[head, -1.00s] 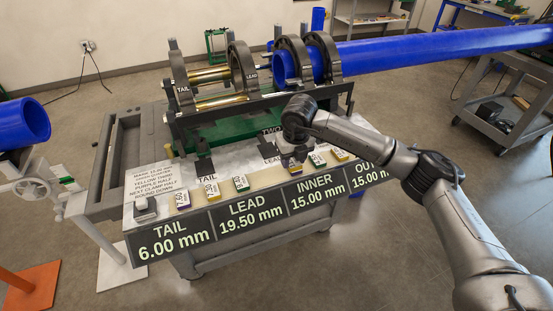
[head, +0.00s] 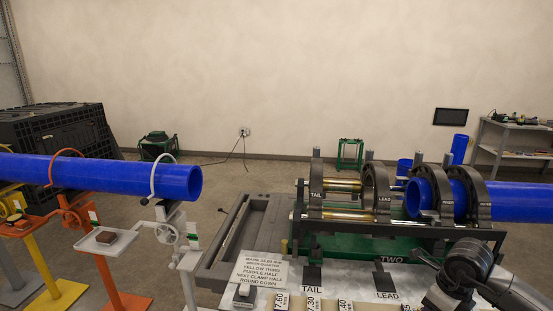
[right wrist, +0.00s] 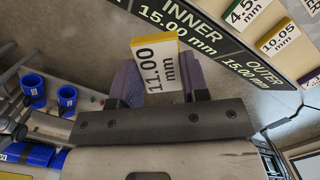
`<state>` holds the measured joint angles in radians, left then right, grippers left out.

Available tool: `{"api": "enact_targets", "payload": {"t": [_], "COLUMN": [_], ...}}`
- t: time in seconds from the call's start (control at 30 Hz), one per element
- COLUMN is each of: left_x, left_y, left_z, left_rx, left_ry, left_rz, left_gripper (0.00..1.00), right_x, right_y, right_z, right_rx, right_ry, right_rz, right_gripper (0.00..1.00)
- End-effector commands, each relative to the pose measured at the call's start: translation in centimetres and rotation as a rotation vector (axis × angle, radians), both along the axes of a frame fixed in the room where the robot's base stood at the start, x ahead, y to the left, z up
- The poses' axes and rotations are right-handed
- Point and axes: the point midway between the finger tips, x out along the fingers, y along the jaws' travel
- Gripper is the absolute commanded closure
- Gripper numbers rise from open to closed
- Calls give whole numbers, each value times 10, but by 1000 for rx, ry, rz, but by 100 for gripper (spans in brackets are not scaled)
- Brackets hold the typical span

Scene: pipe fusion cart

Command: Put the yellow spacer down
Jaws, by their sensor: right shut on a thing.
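The yellow spacer (right wrist: 158,68) is in the right wrist view, its white face reading 11.00 mm and a yellow edge along its far end. My right gripper (right wrist: 164,80) is shut on it, with one purple finger on each side. In the head view, my right wrist is at the lower right, and the fingers and spacer are not clearly visible there. Two dark pads show on the cart top, labelled TAIL (head: 312,276) and LEAD (head: 385,280). My left gripper is in neither view.
Labelled spacers stand along the cart's front edge, including a 10.05 mm yellow one (right wrist: 281,38). The INNER and OUTER readout panel (right wrist: 190,22) is close to the held spacer in the wrist view. The clamp fixture (head: 375,195) and blue pipe (head: 520,200) stand behind.

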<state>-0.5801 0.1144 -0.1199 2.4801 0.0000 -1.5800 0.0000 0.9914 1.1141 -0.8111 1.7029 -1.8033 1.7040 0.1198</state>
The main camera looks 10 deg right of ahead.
Motion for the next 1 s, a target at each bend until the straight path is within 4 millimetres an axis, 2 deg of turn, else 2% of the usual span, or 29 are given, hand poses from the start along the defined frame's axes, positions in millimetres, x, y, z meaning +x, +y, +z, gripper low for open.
{"api": "enact_targets", "payload": {"t": [0.27,0.57,0.87,0.97,1.0], "left_x": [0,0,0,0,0], "left_y": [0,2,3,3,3], "left_z": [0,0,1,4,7], "left_rx": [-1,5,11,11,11], "left_ry": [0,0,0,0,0], "left_rz": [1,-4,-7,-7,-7], "left_gripper": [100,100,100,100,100], "right_x": [-12,-34,-64,-77,-83], "right_y": [10,35,85,113,129], "right_z": [1,-1,-5,2,8], "right_rx": [0,0,0,-2,-5], "right_ry": [-2,-1,-2,-4,-6], "right_rz": [588,1287,2008,2271,2388], "right_gripper": [81,82,82,82,82]}}
